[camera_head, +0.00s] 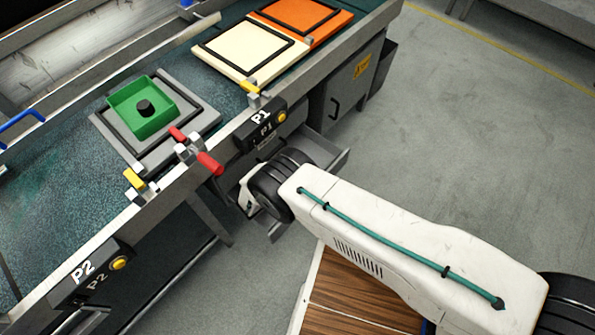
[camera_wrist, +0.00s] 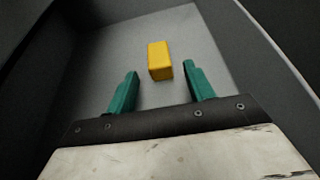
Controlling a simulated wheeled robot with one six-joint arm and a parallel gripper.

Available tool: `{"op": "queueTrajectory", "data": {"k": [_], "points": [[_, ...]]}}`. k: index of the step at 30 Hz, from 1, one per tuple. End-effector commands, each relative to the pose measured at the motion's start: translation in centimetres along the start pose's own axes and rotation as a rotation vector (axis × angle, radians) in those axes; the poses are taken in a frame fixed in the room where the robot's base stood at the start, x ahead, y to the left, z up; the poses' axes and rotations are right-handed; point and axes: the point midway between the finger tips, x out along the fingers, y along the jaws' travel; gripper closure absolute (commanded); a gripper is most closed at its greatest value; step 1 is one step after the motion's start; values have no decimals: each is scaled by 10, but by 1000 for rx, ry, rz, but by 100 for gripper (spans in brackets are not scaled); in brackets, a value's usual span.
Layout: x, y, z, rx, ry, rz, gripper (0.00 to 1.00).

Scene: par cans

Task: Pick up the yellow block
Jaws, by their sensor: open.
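The yellow block (camera_wrist: 159,61) lies on the grey floor of an open drawer (camera_wrist: 99,66) in the wrist view. My gripper (camera_wrist: 160,77) is open, with its two green fingers apart and nothing between them. The block is ahead of the fingertips, roughly centred between them, and does not appear to be touched. In the head view, my arm reaches down to the open drawer (camera_head: 335,164) under the bench. The block and the fingers are hidden there behind my arm and the drawer.
The drawer's walls rise close around my gripper. Above it is the bench edge with a P1 box (camera_head: 262,124) and a red-handled clamp (camera_head: 208,162). A green tray (camera_head: 119,101) holding a black piece sits on the bench. Grey floor (camera_head: 470,130) to the right is clear.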

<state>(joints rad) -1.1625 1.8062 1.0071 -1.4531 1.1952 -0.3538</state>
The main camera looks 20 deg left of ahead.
Motion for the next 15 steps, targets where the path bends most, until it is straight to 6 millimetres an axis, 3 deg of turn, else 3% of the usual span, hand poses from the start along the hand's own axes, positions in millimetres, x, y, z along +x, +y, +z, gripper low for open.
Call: {"op": "queueTrajectory", "data": {"k": [3,10,15], "points": [[14,-1,-1,0,1,-1,47],[15,0,0,0,0,0,50],[14,0,0,0,0,0,95]]}}
